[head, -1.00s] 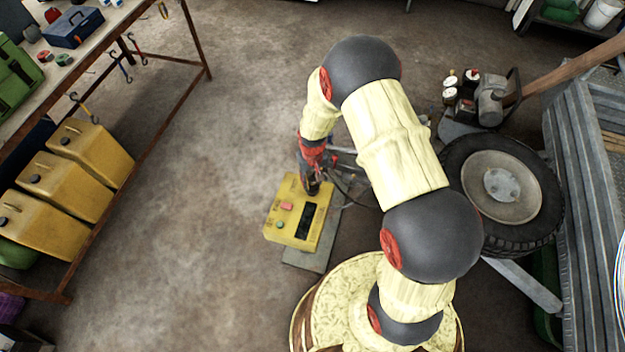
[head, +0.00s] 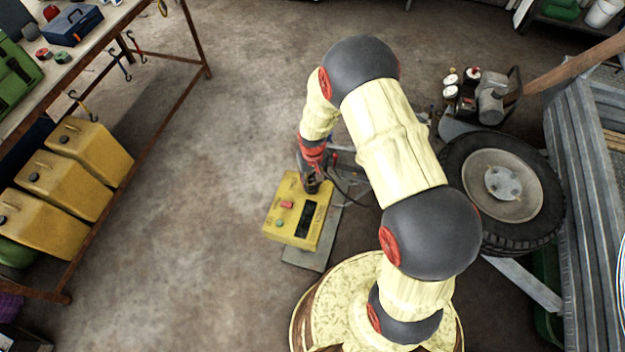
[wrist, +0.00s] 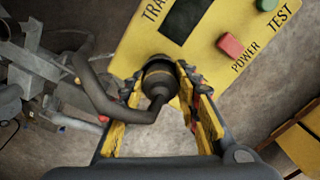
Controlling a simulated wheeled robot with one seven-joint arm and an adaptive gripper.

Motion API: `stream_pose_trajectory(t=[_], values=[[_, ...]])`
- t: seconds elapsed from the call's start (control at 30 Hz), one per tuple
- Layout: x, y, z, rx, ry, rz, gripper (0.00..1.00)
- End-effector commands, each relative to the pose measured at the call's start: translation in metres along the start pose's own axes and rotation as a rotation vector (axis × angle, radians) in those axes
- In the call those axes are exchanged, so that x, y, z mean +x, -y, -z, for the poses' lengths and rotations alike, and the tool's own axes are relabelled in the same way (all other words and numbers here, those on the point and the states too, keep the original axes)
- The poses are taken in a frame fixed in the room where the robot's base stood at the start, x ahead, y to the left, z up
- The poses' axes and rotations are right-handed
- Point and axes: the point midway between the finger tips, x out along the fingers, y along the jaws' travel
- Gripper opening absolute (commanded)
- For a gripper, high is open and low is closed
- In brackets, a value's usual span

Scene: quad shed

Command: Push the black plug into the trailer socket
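The black plug (wrist: 160,80) sits between the two yellow-padded fingertips of my gripper (wrist: 162,84) in the wrist view. The fingers look closed against its sides. Its dark cable (wrist: 105,98) bends back and runs off to the left. The plug is at the edge of a yellow tester box (wrist: 222,22), beside lettering that begins "TRA". The trailer socket is not visible; the plug and fingers cover that spot, so I cannot tell how deep the plug sits. In the head view my gripper (head: 312,182) is at the box's far edge (head: 284,200).
The box has a dark display (head: 305,218), a red button and a green button. It rests on a grey metal plate (head: 305,260). A spare wheel (head: 503,190) and a compressor stand to the right. A bench with yellow cans (head: 92,146) is at left. Floor between is clear.

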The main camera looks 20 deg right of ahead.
Motion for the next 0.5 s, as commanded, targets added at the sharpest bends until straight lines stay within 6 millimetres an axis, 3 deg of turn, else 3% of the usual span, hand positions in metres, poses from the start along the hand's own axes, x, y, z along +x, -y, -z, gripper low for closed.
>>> stream_pose_trajectory(t=[0.3,0.5], values=[[-0.0004,0.0,0.0002,0.0,0.0,0.0,0.51],[-0.0004,0.0,0.0002,0.0,0.0,0.0,0.52]])
